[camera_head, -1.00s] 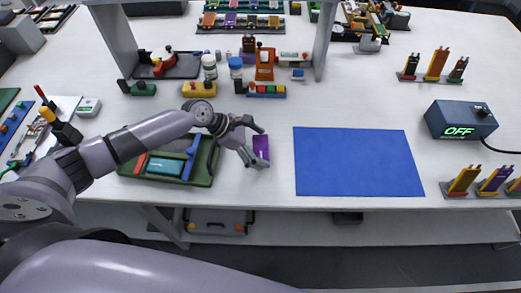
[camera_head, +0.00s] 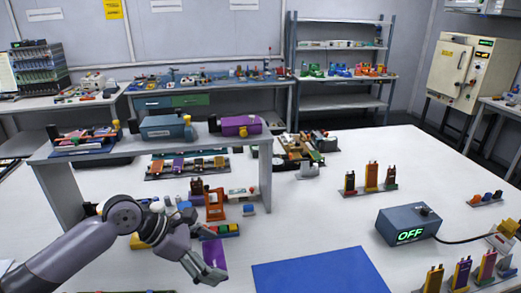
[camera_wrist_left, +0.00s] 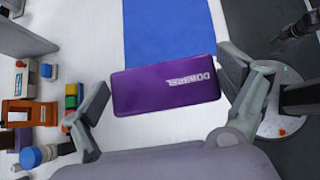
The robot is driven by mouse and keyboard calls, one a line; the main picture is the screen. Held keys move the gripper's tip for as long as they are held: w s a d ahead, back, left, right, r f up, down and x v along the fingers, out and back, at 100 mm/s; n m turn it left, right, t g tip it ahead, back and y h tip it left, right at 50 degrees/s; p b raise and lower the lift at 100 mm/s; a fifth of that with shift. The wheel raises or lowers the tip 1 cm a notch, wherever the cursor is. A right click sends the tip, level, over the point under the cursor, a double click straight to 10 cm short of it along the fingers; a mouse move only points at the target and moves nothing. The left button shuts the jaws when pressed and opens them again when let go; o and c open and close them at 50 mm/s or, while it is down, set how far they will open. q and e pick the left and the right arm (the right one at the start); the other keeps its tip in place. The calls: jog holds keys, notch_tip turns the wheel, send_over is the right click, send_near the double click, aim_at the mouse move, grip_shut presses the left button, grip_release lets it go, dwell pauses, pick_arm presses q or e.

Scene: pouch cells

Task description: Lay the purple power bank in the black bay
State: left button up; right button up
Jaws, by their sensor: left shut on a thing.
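The purple power bank (camera_head: 214,256) is between the fingers of my left gripper (camera_head: 203,268), which is shut on it, above the white table to the left of the blue mat. In the left wrist view the power bank (camera_wrist_left: 166,87) shows its broad purple face with pale lettering. The fingers of my left gripper (camera_wrist_left: 166,88) are on either side of it. I cannot pick out the black bay for certain in these views.
A blue mat (camera_head: 320,274) lies flat at the front. A dark box reading OFF (camera_head: 408,225) stands at the right, with racks of upright coloured pieces (camera_head: 370,184) nearby. A raised shelf (camera_head: 166,148) stands behind my left gripper. The table between shelf and OFF box is mostly clear.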

pick_arm(q)
jog(key=s, duration=0.1)
jog(key=s+d+r, duration=0.1)
jog(key=s, duration=0.1)
jog(key=s+d+r, duration=0.1)
jog(key=shift+s+r, duration=0.2)
jog(key=shift+s, duration=0.2)
jog(key=s+a+n+t+y, duration=0.1)
jog(key=s+a+n+t, duration=0.1)
jog(key=s+a, duration=0.3)
jog(key=shift+a+n, duration=0.6)
jog(key=shift+w+r, duration=0.1)
